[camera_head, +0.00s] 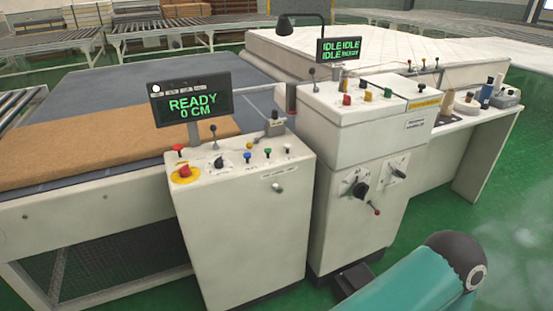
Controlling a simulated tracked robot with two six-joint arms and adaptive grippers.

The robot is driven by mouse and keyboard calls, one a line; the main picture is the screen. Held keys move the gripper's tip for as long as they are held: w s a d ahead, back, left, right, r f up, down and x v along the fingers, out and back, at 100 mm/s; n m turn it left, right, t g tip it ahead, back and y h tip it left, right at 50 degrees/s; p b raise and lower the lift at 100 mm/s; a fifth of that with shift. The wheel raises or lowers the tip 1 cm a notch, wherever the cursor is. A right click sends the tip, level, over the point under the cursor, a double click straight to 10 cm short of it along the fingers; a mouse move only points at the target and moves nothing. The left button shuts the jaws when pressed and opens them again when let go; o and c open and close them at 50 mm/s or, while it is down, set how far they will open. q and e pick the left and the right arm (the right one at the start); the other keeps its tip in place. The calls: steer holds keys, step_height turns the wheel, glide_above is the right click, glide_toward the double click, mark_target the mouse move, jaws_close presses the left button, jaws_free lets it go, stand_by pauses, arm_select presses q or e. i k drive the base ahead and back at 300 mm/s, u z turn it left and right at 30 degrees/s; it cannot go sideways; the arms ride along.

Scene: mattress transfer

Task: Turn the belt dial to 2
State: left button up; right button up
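A black rotary dial (361,190) with small markings around it sits on the front of the right console (330,150). A smaller black knob (221,163) sits on the sloped top of the left console (245,230). The labels are too small to read, so I cannot tell which is the belt dial or what it is set to. The left console's screen (191,103) reads "READY 0 CM" in green. The right console's screen (339,50) shows "IDLE". Neither of my grippers is in view.
A red emergency button (184,172) on a yellow base and several coloured buttons share the left console's top. A red-tipped lever (375,209) sticks out below the right dial. A brown slab (90,152) lies on the grey table. Green floor (470,225) is open at right.

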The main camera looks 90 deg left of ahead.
mark_target(219, 162)
steer(key=z, duration=0.45)
steer(key=i, duration=0.4)
steer(key=u, duration=2.15)
steer(key=i, duration=0.25)
steer(key=u, duration=1.8)
steer(key=k, duration=0.65)
steer(key=u, duration=0.45)
steer(key=i, duration=1.65)
steer(key=z, duration=0.35)
